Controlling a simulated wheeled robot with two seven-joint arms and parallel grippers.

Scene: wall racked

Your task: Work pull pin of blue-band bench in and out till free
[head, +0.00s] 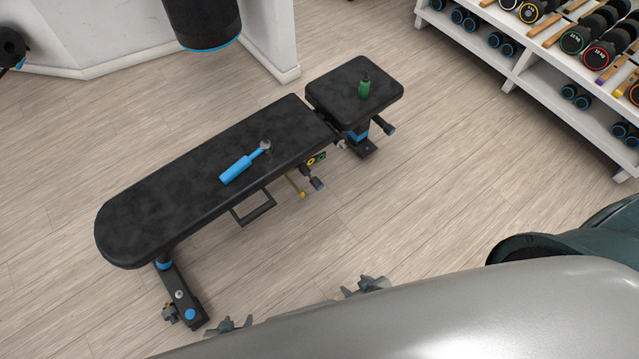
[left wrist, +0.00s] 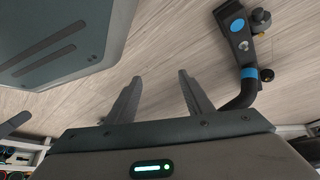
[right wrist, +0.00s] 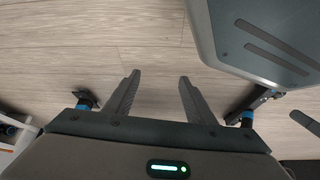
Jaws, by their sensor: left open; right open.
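The bench (head: 215,165) has long and short black pads, with blue bands (head: 163,265) on its legs. A dark knob (head: 317,184) beside a yellow piece (head: 300,190) juts from under the pad; it may be the pull pin, but I cannot tell surely. Another dark knob (head: 388,128) juts below the short pad. My left gripper (head: 228,326) is open and empty near the bench's front foot. The left wrist view shows that foot (left wrist: 237,48) with a knob, right of the open fingers (left wrist: 160,76). My right gripper (head: 365,286) is open and empty above bare floor, apart from the bench.
A dumbbell rack (head: 545,85) is at the upper right. A wall (head: 270,35) stands behind. The floor right of the bench is clear.

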